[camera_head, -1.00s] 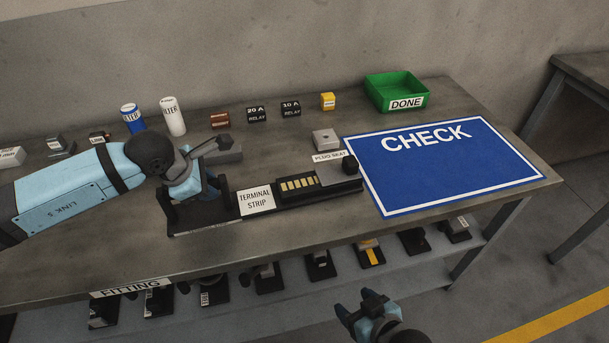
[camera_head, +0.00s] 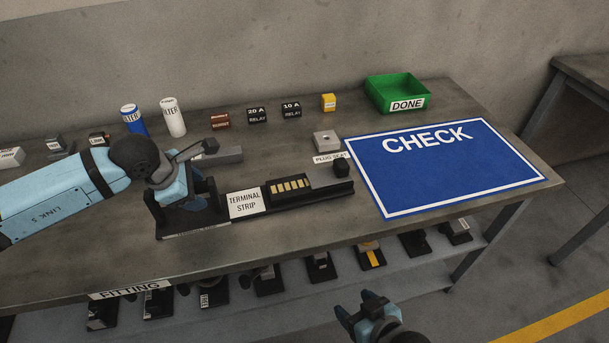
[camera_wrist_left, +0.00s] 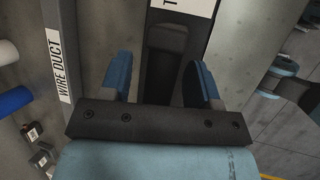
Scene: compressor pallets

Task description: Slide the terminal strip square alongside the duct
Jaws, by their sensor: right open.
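The terminal strip (camera_head: 305,198) is a long black base with gold contacts and a white label. My right gripper (camera_head: 366,311) is open and empty before the table.
A blue CHECK mat (camera_head: 450,165) lies right of the strip. A green DONE bin (camera_head: 395,90) stands at the back. A grey plug seat block (camera_head: 326,141), relays (camera_head: 257,114) and filters (camera_head: 173,117) stand behind the strip. Several parts sit on the lower shelf.

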